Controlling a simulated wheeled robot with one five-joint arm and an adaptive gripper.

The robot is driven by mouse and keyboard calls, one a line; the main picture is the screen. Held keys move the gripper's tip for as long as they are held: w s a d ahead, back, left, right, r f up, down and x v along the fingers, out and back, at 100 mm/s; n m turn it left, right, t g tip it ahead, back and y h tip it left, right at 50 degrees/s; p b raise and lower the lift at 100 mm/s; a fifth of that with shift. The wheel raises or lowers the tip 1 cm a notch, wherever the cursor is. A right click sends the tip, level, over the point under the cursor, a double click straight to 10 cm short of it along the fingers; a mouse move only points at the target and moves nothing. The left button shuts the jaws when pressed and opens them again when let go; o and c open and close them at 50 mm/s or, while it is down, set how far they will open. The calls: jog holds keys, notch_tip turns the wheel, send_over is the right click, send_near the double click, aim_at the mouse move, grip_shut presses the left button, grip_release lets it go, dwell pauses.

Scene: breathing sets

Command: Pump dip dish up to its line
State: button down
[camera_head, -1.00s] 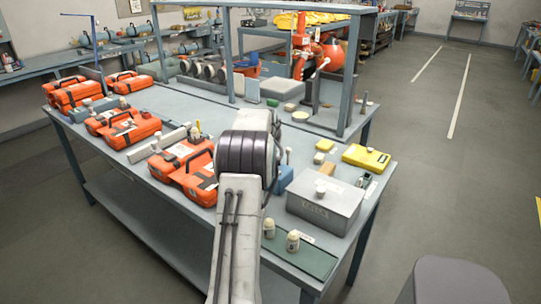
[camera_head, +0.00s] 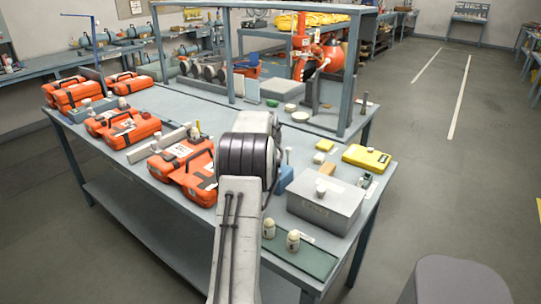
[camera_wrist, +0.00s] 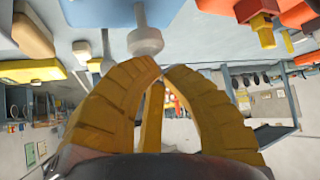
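My gripper (camera_wrist: 162,68) shows yellow ridged fingers in the wrist view, which looks upside down. The fingertips come together, with nothing seen between them. A pale round knob on a stem (camera_wrist: 145,41), which looks like a pump top, is just beyond the tips; I cannot tell if they touch it. It stands by a blue body (camera_wrist: 128,10). In the head view my arm hides the gripper; a blue block (camera_head: 285,178) shows just right of the arm. I cannot clearly pick out the dip dish or its line.
A grey metal box (camera_head: 325,207) with a white knob stands right of my arm. Orange cases (camera_head: 180,160) fill the table's left side. Two small jars (camera_head: 293,241) stand on a green mat at the front. A yellow case (camera_head: 367,158) lies at the right.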

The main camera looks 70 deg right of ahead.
jog(key=shift+a+f+b, duration=0.1)
jog(key=shift+f+b, duration=0.75)
jog(key=shift+f, duration=0.4)
dwell(1.1)
jog(key=shift+r, duration=0.15)
jog(key=shift+r+p, duration=1.2)
jog(key=shift+r, duration=0.45)
jog(key=shift+r+p, duration=1.95)
jog(key=shift+r, duration=0.45)
